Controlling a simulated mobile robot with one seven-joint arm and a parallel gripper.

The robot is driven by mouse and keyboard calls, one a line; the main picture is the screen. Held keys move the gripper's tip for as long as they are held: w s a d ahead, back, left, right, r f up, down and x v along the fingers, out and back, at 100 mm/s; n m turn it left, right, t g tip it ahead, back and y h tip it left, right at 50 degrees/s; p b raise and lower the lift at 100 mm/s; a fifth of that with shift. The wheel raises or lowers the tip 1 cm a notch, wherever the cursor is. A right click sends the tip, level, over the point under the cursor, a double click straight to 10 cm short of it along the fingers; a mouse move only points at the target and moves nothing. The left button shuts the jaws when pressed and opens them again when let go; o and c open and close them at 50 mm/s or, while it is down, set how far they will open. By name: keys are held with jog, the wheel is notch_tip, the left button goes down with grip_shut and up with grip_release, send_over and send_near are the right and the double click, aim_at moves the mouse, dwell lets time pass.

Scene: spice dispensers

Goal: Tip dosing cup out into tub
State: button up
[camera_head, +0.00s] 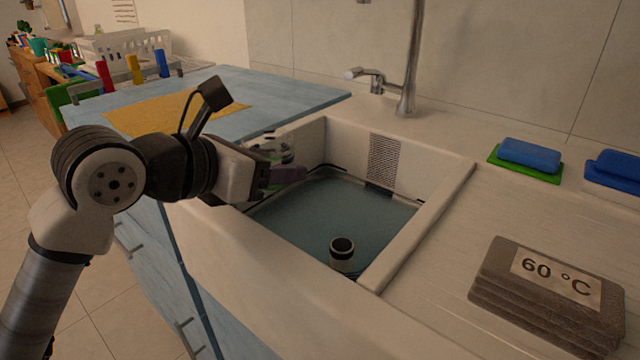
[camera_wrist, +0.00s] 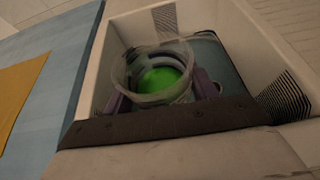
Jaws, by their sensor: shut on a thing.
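The dosing cup (camera_wrist: 150,58) is clear, with bright green at its bottom; I cannot tell whether that is contents or the cup's base. My gripper (camera_wrist: 160,92) is shut on it, with purple fingers on both sides. In the head view my gripper (camera_head: 285,176) is over the left rim of the sink, and the cup (camera_head: 270,146) shows partly behind it. The cup's exact tilt is unclear. A dark-rimmed tub (camera_head: 345,178) with bluish water sits in the sink, below and right of the cup. The cup and gripper hide part of the tub in the wrist view.
A small dark-topped cylinder (camera_head: 342,254) stands at the tub's near end. The tap (camera_head: 408,70) rises behind the sink. Stacked grey slabs marked 60 °C (camera_head: 550,290) and blue sponges (camera_head: 529,153) lie at right. A blue counter (camera_head: 270,90) with a yellow mat (camera_head: 165,115) is at left.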

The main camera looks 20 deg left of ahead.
jog(key=shift+s+a+f, duration=0.35)
jog(key=shift+s+a, duration=0.05)
jog(key=shift+s, duration=0.1)
jog(key=shift+w+d+r+y+p, duration=0.1)
jog(key=shift+w+y+p, duration=0.05)
jog(key=shift+y+p, duration=0.25)
jog(key=shift+w+d+g+y+p, duration=0.2)
jog(key=shift+w+g+y+p, duration=0.1)
jog(key=shift+g+p, duration=0.7)
jog(key=w+f+g+y+p, duration=0.1)
jog(key=p, duration=0.2)
jog(key=w+d+f+g+p, duration=0.1)
jog(key=p, duration=0.3)
jog(key=shift+d+m+g+y, duration=0.25)
jog(key=shift+m+g+y, duration=0.05)
jog(key=shift+y, duration=0.1)
jog(key=p, duration=0.2)
jog(key=w+g+y+p, duration=0.1)
jog(key=p, duration=0.1)
jog(key=shift+d+r+g+p, duration=0.1)
jog(key=shift+d+g+p, duration=0.2)
jog(key=shift+d+p, duration=0.05)
jog(key=shift+w+d+r+g+y+p, duration=0.15)
jog(key=shift+r+g+y+p, duration=0.6)
jog(key=shift+p, duration=2.15)
